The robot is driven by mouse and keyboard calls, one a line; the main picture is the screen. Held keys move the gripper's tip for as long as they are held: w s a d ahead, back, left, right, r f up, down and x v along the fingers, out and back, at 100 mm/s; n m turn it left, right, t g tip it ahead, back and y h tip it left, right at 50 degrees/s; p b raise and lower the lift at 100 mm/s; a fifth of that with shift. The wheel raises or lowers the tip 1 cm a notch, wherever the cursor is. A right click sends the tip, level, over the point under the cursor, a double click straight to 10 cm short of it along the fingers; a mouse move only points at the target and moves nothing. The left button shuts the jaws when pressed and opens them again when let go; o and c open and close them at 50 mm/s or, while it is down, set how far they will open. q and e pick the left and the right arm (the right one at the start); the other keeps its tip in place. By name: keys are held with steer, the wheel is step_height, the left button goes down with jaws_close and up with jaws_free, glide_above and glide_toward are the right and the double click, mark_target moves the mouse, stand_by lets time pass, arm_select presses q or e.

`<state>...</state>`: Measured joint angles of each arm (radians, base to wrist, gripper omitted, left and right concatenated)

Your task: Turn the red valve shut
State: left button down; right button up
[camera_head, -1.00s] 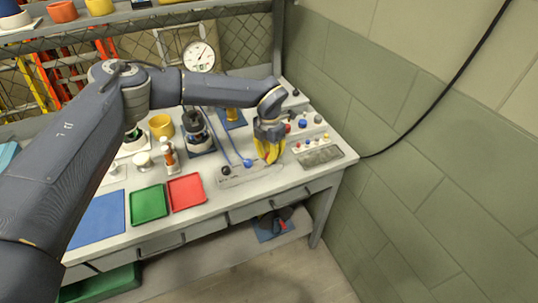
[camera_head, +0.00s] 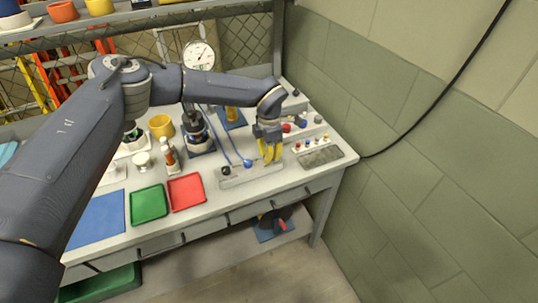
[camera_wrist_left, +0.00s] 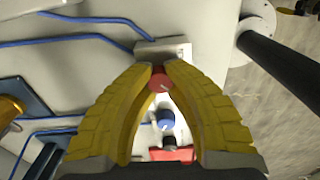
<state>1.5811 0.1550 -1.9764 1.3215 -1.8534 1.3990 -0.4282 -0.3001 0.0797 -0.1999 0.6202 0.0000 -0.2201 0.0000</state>
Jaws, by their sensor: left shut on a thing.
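The red valve (camera_wrist_left: 159,79) shows as a round red knob between my left fingertips in the left wrist view. My left gripper (camera_wrist_left: 158,72) is shut on it, one yellow finger on each side. In the head view the left gripper (camera_head: 270,158) points down at the right end of the pale valve block (camera_head: 238,179), and its fingers hide the red valve. The blue valve (camera_head: 248,163) and the black valve (camera_head: 226,170) stand to its left on the same block. My right gripper is not in view.
A red tray (camera_head: 187,192) and a green tray (camera_head: 149,203) lie left of the block. A panel with small coloured knobs (camera_head: 309,142) stands close on the right. A round gauge (camera_head: 199,56) is behind. The bench front near the block is clear.

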arm_select(q)
steer(key=c, duration=1.1)
jaws_free()
steer(key=shift+r, duration=0.1)
step_height(320, 180, up, 12)
steer(key=shift+f, duration=0.1)
